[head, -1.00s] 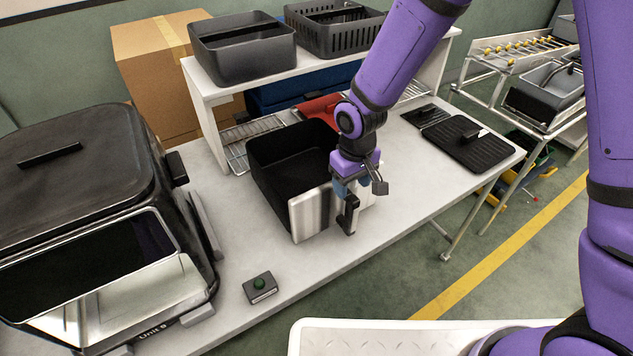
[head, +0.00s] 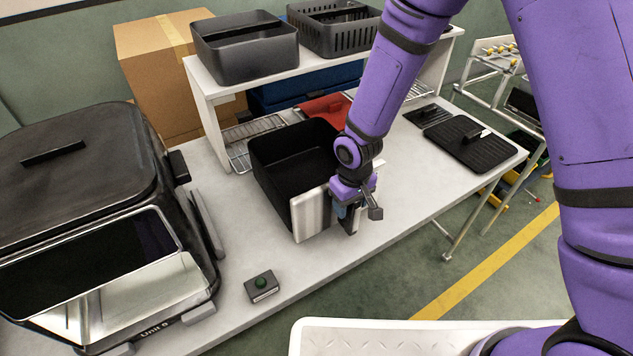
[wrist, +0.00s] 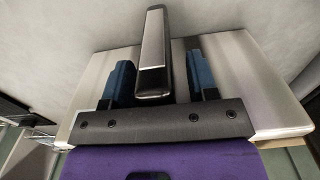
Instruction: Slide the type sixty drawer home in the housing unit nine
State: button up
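The drawer (head: 285,160) is a deep black basket with a brushed steel front (head: 311,214) and a black upright handle (head: 356,220). It stands on the table, right of the housing unit (head: 85,160). My gripper (head: 347,212) is at the drawer's front. In the wrist view, the blue fingers (wrist: 159,62) stand on both sides of the handle (wrist: 153,45), with a visible gap at the right finger.
A small box with a green button (head: 261,284) lies between unit and drawer near the front edge. A shelf (head: 205,82) carrying black baskets (head: 245,52) stands behind the drawer, with a wire rack (head: 240,150) below. Black trays (head: 470,143) lie at the right.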

grip_shut()
jog(key=shift+r, duration=0.1)
notch_tip(320, 180, up, 10)
jog(key=shift+f, duration=0.1)
dwell(0.5)
jog(key=c, duration=0.6)
grip_release()
grip_shut()
